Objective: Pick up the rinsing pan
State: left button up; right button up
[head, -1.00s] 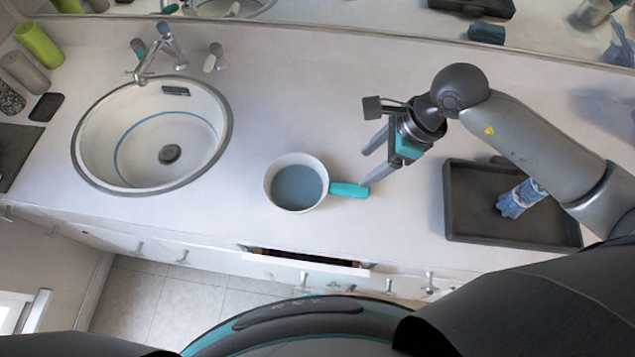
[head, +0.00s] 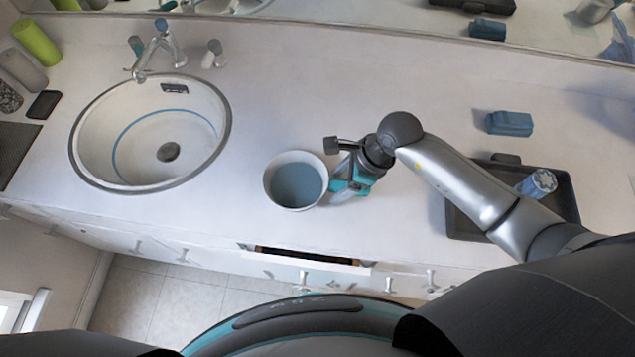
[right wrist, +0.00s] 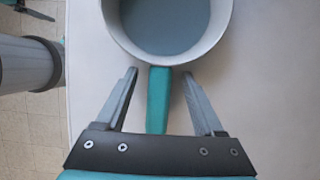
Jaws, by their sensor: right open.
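The rinsing pan (head: 296,182) is a round white pan with a grey-blue inside and a teal handle. It stands on the counter to the right of the sink. In the right wrist view the pan (right wrist: 174,28) is at the top, and its handle (right wrist: 158,98) points down between my fingers. My right gripper (head: 338,186) is at the handle. In the right wrist view my right gripper (right wrist: 161,75) is open, with one finger on each side of the handle and a gap on both sides. My left gripper is not in view.
The round sink (head: 222,135) with its tap (head: 158,48) lies to the left. A dark tray (head: 458,215) holding a blue-and-white item (head: 538,184) is at the right, partly under my arm. A blue box (head: 509,123) stands behind it. A drawer (head: 305,258) below the front edge is slightly open.

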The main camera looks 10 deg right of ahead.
grip_shut()
dwell(0.6)
dwell(0.8)
